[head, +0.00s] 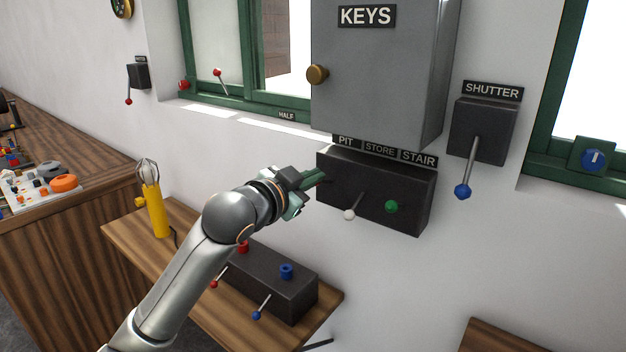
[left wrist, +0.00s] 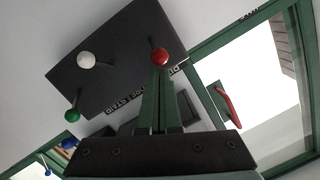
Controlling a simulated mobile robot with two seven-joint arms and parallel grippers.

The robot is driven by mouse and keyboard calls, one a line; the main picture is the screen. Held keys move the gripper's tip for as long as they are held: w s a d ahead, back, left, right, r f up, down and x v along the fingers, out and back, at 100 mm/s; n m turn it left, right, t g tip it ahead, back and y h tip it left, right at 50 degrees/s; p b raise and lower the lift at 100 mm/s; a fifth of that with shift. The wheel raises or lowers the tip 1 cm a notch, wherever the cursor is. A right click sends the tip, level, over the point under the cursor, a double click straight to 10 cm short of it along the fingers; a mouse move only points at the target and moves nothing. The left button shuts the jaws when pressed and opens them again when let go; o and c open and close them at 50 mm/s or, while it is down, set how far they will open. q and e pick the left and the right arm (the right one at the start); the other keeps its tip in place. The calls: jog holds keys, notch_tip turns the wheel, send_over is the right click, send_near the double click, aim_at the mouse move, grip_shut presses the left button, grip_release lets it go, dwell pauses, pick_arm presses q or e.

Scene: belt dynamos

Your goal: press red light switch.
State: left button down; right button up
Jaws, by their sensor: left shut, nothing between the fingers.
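A dark switch box (head: 400,180) hangs on the wall under the signs PIT, STORE and STAIR. It carries a white-tipped lever (head: 349,214) and a green-tipped lever (head: 391,207). My left gripper (head: 322,176) is at the box's left end, under PIT, and hides the red switch in the head view. In the left wrist view the red knob (left wrist: 159,57) shows right at the tips of my shut, empty fingers (left wrist: 160,72); I cannot tell if they touch. The white knob (left wrist: 86,60) and green knob (left wrist: 72,115) stand apart from the fingers. My right gripper is not in view.
A grey KEYS cabinet (head: 375,75) juts out just above the switch box. A SHUTTER box (head: 482,130) with a blue-tipped lever is to the right. Below, a wooden shelf (head: 190,285) holds a dark two-lever box (head: 265,280) and a yellow lamp (head: 156,205).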

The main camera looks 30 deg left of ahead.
pick_arm(q)
notch_tip(320, 180, down, 6)
jog(key=s+n+t+b, duration=0.1)
jog(key=t+b, duration=0.6)
jog(key=b, duration=0.8)
jog(key=shift+f+y, duration=0.25)
jog(key=shift+y, duration=0.05)
pick_arm(e)
notch_tip(320, 180, down, 11)
jog(key=w+a, duration=0.1)
jog(key=a, duration=0.1)
jog(key=shift+w+a+n+y, duration=0.2)
jog(key=shift+a+n+y, duration=0.15)
jog(key=shift+n+y, duration=0.05)
